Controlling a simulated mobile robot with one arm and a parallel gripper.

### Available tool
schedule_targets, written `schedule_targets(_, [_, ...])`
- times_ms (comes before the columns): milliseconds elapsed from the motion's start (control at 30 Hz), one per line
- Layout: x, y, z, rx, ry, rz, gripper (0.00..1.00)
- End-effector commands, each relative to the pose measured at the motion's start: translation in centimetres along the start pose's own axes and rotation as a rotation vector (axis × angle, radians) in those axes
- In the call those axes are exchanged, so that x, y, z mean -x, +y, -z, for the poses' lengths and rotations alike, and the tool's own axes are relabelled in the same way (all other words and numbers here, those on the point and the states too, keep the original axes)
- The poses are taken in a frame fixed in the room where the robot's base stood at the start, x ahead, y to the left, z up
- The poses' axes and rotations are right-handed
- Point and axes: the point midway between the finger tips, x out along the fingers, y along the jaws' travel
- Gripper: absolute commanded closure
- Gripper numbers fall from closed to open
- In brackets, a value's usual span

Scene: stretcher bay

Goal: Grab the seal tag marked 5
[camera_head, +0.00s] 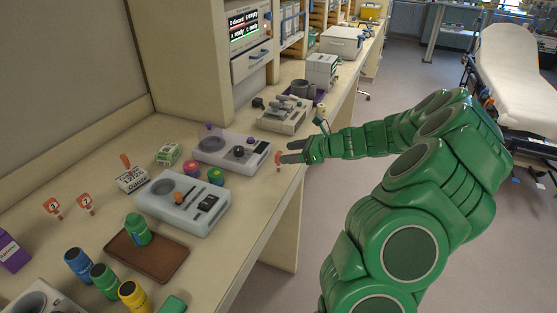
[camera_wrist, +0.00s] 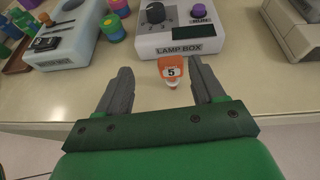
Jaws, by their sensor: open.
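The orange seal tag marked 5 (camera_wrist: 171,69) stands on the counter just in front of the lamp box (camera_wrist: 183,32) in the wrist view. In the head view this tag (camera_head: 278,159) shows small, beside the tips of my gripper (camera_head: 287,152). In the wrist view my gripper (camera_wrist: 162,82) is open, with one dark finger on each side of the picture's middle. The tag shows between and a little beyond the fingertips, nearer the right one. I see no contact between the fingers and the tag.
Two other tags (camera_head: 53,208) (camera_head: 86,203) stand at the left of the counter. A pale device (camera_head: 181,203), a brown tray (camera_head: 143,262) and several coloured jars stand nearer. Another device (camera_head: 284,114) stands behind the lamp box. The counter's front edge runs below my gripper.

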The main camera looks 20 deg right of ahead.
Motion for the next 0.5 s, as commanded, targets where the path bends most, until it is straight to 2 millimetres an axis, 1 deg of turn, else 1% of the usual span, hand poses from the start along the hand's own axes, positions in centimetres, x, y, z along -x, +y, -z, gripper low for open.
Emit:
schedule_targets(33, [0.2,-0.4,0.5,-0.016,-0.002,0.01,0.32])
schedule_targets(167, [0.1,-0.9,0.9,-0.033,-0.005,0.021,0.32])
schedule_targets(400, [-1.9,-0.9,0.8,-0.033,-0.004,0.021,0.32])
schedule_targets(500, [-2.4,-1.0,0.8,-0.032,-0.004,0.022,0.32])
